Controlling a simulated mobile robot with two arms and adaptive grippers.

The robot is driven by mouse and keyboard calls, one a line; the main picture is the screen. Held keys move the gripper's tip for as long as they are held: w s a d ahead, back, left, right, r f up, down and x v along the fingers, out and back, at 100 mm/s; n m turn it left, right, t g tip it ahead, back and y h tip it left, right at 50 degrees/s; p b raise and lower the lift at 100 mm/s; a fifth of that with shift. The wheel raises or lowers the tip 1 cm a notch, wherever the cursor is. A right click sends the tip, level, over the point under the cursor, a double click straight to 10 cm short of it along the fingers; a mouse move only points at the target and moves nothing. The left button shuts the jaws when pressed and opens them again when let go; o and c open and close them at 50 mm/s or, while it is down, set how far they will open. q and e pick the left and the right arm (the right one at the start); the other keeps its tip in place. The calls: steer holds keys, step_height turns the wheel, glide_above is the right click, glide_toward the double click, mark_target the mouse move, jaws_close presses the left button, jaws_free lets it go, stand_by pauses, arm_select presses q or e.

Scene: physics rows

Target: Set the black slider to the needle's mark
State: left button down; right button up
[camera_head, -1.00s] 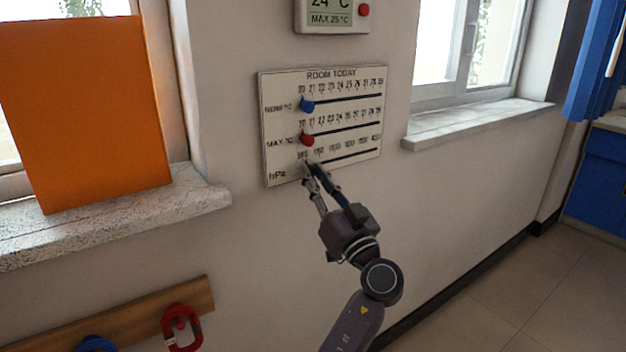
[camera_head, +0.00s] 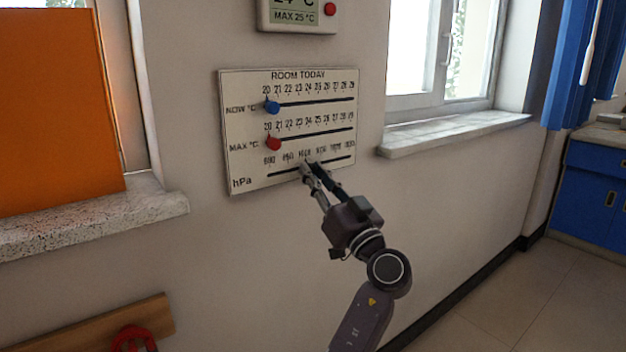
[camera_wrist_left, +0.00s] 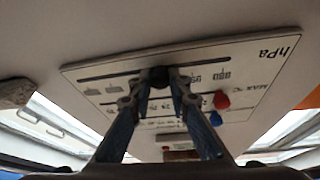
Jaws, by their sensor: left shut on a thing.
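The white board (camera_head: 240,130) headed "ROOM TODAY" hangs on the wall with three slotted scales. My left gripper (camera_head: 309,168) is shut at the bottom hPa slot, near the middle of its scale. In the left wrist view, the fingertips (camera_wrist_left: 160,80) close on the black slider (camera_wrist_left: 158,76), which sits in the slot. In the head view the fingers hide most of this slider, and the exact mark beside it is hard to read. No needle shows in these frames. My right gripper is not in view.
The blue slider (camera_head: 272,107) and red slider (camera_head: 273,144) sit near the left ends of the upper slots. A display (camera_head: 297,15) reading "MAX 25 °C" hangs above. An orange panel (camera_head: 55,110) stands on the left sill (camera_head: 110,215). A right sill (camera_head: 450,133) juts out.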

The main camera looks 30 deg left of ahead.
arm_select(q)
steer(key=shift+f, duration=0.1)
steer(key=c, duration=1.8)
jaws_free()
steer(key=v, duration=1.2)
